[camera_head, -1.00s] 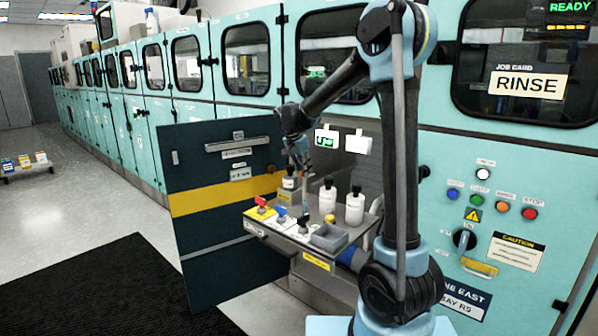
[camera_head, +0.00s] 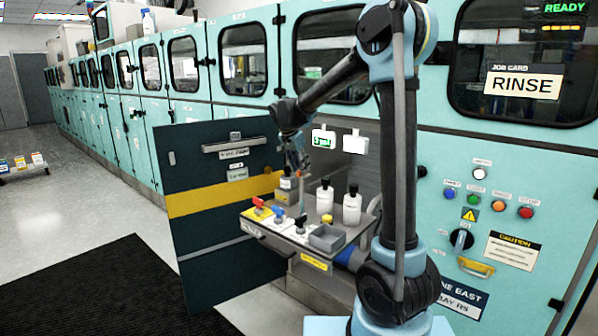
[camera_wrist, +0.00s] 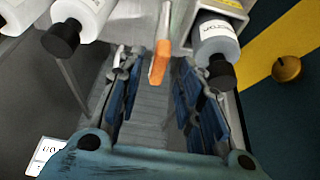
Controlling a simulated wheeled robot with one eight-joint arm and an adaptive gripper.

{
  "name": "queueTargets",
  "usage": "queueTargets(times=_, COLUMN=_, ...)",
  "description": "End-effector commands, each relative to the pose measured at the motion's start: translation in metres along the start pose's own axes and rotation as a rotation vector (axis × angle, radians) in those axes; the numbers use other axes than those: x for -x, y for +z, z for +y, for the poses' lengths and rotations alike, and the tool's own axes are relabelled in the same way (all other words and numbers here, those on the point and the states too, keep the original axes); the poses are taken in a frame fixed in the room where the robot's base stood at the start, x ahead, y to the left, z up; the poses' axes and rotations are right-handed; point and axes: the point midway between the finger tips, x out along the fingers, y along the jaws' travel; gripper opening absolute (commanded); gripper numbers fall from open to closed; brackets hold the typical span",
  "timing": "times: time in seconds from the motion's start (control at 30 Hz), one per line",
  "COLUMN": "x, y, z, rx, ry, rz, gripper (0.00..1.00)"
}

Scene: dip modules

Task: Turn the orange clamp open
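The orange clamp (camera_wrist: 160,62) shows in the wrist view on a pale upright tube, between the fingers of my gripper (camera_wrist: 158,80). The fingers stand apart on both sides of it, with a gap visible on each side, so my gripper is open and not closed on it. In the head view my gripper (camera_head: 298,163) hangs above the back of the open bay's shelf, beside a black-capped bottle (camera_head: 287,184). The clamp is too small there to make out its turn angle.
Two white bottles (camera_head: 325,200) stand right of my gripper. Red, blue and black handles line the shelf front (camera_head: 290,230), beside a grey bin (camera_head: 327,237). The open dark door (camera_head: 215,225) stands left. In the wrist view a grey bottle (camera_wrist: 217,40) is close at the right finger.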

Motion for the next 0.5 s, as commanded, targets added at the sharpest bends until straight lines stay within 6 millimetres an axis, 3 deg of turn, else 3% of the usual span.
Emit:
queueTargets(times=0.3, x=0.061, y=0.0, z=-0.001, rx=0.001, ry=-0.001, rz=0.0, gripper=0.33)
queueTargets(times=0.5, x=0.088, y=-0.001, z=-0.001, rx=0.002, ry=-0.001, rz=0.0, gripper=0.33)
